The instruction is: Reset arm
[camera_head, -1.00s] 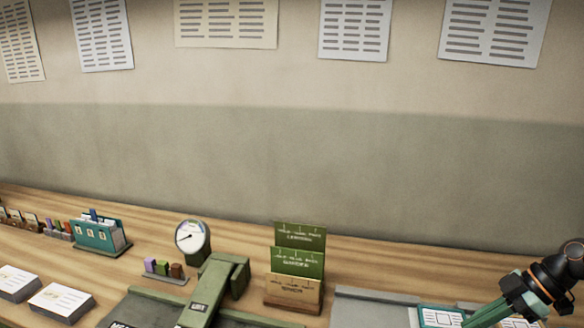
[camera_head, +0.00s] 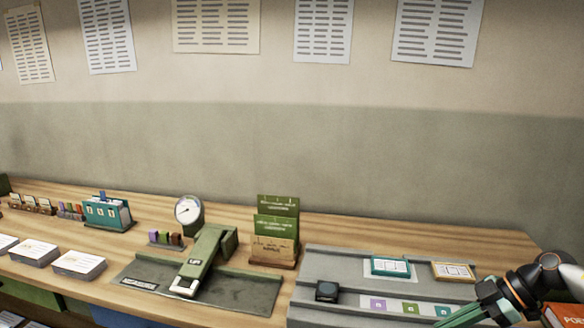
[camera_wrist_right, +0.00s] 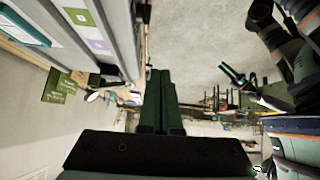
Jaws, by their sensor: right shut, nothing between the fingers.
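My right gripper (camera_head: 462,316) is at the lower right of the head view, at the front of the grey tray (camera_head: 335,262). Its tips are partly cut off by the frame edge. In the right wrist view its dark green fingers (camera_wrist_right: 160,100) are together with nothing between them. Another gripper with green fingers, apparently my left (camera_wrist_right: 238,76), shows small in the right wrist view. Its fingers look spread and empty. It is not in the head view.
The grey tray holds teal and yellow framed cards (camera_head: 390,266) and a dark block (camera_head: 327,291). To its left stand a green card rack (camera_head: 277,225), a green lever press (camera_head: 205,255), a dial gauge (camera_head: 188,210) and card stacks (camera_head: 78,264). An orange-red box (camera_head: 566,315) is at the right edge.

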